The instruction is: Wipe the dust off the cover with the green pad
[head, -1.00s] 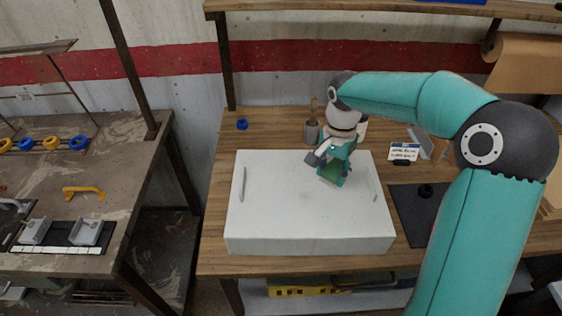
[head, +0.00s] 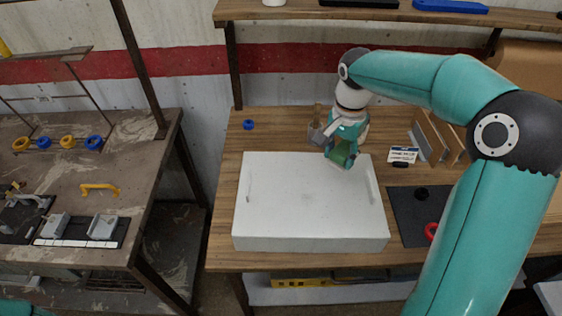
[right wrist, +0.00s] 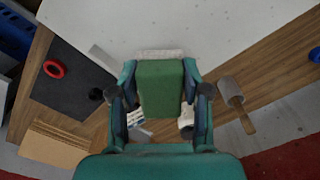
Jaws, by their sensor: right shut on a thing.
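The cover (head: 309,208) is a broad, flat white slab on the wooden bench, with a grey slot-like mark near each side. It also fills the top of the right wrist view (right wrist: 215,30). A pale, rough strip shows along the pad's end. Whether the pad touches the cover is unclear. My left gripper is out of view.
A dark mat (head: 408,222) holds a red ring (head: 431,231). A second bench (head: 140,185) stands left across a gap.

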